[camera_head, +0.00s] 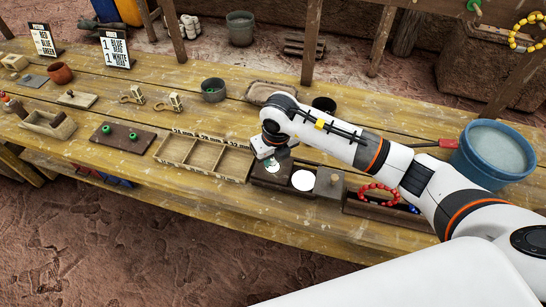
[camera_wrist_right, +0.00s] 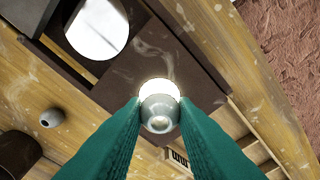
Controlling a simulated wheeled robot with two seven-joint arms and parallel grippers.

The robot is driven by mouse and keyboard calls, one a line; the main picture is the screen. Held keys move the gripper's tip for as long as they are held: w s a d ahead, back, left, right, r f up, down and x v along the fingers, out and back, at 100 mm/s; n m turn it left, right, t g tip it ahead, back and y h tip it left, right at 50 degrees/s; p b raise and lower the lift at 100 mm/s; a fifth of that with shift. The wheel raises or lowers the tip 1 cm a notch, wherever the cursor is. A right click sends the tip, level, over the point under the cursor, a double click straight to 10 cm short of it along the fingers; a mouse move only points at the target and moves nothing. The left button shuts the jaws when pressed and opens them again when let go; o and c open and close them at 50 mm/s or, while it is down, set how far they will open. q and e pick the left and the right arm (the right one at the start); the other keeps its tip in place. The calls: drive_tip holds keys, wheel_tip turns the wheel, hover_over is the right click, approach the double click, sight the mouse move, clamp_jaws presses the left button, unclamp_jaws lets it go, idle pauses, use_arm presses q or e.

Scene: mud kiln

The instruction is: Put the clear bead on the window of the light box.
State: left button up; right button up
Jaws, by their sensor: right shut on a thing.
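The light box (camera_head: 270,180) is a dark brown box at the front of the bench, right of the long tray. In the right wrist view its dark top (camera_wrist_right: 195,75) carries a small bright round window (camera_wrist_right: 158,88). My right gripper (camera_head: 276,155) is over this box. Its teal fingers (camera_wrist_right: 160,118) are shut on the clear bead (camera_wrist_right: 160,112), a grey see-through ball. The bead overlaps the near part of the window in that view; I cannot tell whether it touches. The bead is hidden in the head view. My left gripper is not in view.
A larger white disc (camera_head: 303,180) lies right of the box. A three-part tray (camera_head: 205,157) is on the left. A rack with red beads (camera_head: 380,195) and a blue bucket (camera_head: 493,153) stand right. A small grey piece (camera_wrist_right: 52,118) lies on the bench in the wrist view.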

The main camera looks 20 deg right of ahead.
drive_tip(key=shift+f, duration=0.45)
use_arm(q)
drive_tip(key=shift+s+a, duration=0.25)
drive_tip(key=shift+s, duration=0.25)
use_arm(e)
drive_tip(key=shift+f, duration=0.2)
drive_tip(key=o, duration=0.8)
drive_tip(key=shift+r, duration=0.1)
drive_tip(key=shift+c, duration=0.2)
drive_tip(key=shift+o, duration=1)
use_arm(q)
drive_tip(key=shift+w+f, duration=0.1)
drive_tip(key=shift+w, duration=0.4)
